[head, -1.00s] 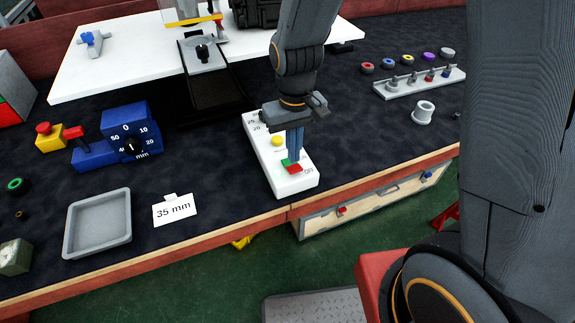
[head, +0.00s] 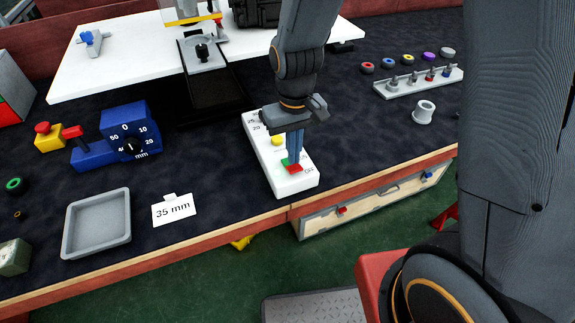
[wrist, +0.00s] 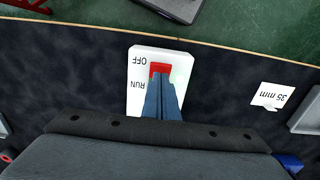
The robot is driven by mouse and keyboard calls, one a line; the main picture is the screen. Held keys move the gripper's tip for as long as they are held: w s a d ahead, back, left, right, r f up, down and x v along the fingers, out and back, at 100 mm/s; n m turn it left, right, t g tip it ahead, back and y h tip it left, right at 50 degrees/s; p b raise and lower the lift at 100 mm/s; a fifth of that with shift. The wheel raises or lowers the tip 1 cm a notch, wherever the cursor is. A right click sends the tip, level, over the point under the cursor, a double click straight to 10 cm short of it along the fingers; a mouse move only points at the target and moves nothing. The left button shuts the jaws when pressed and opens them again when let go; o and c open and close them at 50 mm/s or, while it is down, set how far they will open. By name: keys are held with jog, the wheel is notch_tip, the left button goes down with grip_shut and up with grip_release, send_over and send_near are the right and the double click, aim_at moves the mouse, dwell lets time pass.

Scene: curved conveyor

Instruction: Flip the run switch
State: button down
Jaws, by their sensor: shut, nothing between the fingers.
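The run switch (head: 294,169) is a small rocker, red toward the OFF label and green toward the other end, set in a white control box (head: 294,184) near the bench's front edge. In the wrist view its red part (wrist: 160,69) shows beside the OFF and RUN labels on the white box (wrist: 139,106). My gripper (head: 293,160) is shut and empty, pointing down with its blue fingertips at the switch. The fingers hide part of the switch, and I cannot tell whether they touch it.
A yellow button (head: 278,140) sits on the same box behind my fingers. A blue dial unit (head: 128,130), a grey tray (head: 97,224) and a 35 mm card (head: 173,210) stand to the left. A peg rack (head: 418,83) and a white spool (head: 424,112) lie to the right.

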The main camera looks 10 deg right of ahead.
aim_at(295, 167)
jog(key=shift+f+b, duration=0.45)
jog(key=shift+f, duration=0.6)
dwell(0.5)
jog(key=shift+r, duration=0.1)
notch_tip(295, 167, up, 7)
jog(key=p, duration=0.6)
dwell(0.6)
jog(key=s+d+r+m, duration=0.1)
jog(key=s+d+r, duration=0.2)
jog(key=d, duration=0.3)
jog(key=s+d+r+m+t, duration=0.1)
jog(key=s+d+r+m, duration=0.1)
jog(key=s+d+r, duration=0.2)
jog(key=shift+s+d+r, duration=0.2)
jog(key=shift+d+r, duration=0.2)
jog(key=shift+d, duration=0.6)
